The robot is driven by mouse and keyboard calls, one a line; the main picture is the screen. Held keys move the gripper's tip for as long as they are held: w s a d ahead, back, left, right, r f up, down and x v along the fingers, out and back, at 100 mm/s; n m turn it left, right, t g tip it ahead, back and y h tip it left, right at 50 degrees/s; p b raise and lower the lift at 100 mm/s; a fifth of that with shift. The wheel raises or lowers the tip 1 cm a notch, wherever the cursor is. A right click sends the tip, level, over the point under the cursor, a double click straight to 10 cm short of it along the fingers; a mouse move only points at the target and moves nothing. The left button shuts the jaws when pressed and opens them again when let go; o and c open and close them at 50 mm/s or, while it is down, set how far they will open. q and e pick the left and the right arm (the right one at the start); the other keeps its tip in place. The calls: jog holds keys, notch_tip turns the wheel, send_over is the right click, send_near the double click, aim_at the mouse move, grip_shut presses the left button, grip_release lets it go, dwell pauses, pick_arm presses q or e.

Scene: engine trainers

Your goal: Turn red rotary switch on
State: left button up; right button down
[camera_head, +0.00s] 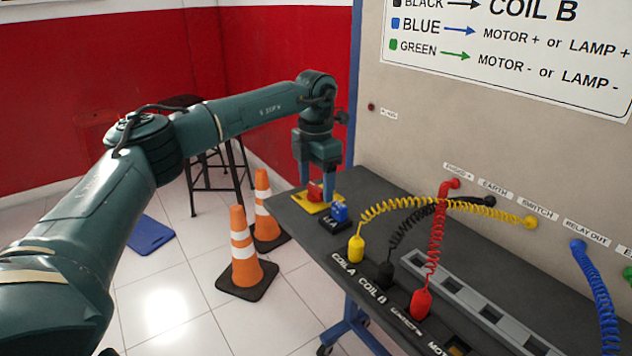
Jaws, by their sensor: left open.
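The red rotary switch (314,191) sits on a yellow base (299,203) at the far left end of the dark bench. My left gripper (315,190) is open and points straight down over it. One blue finger shows to the left of the red knob and the other to its right. I cannot tell whether the fingers touch the knob. Part of the knob is hidden by the gripper. My right gripper is not in view.
A blue switch (340,211) on a black base stands just right of the red one. Yellow, black and red coiled cables (436,245) run from the bench to the panel (400,130). Orange cones (244,250) and a stool (215,165) stand on the floor.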

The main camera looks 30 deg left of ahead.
pick_arm(q)
jog(key=shift+f, duration=0.1)
jog(key=shift+c, duration=0.6)
jog(key=c, duration=0.9)
jog(key=shift+o, duration=0.2)
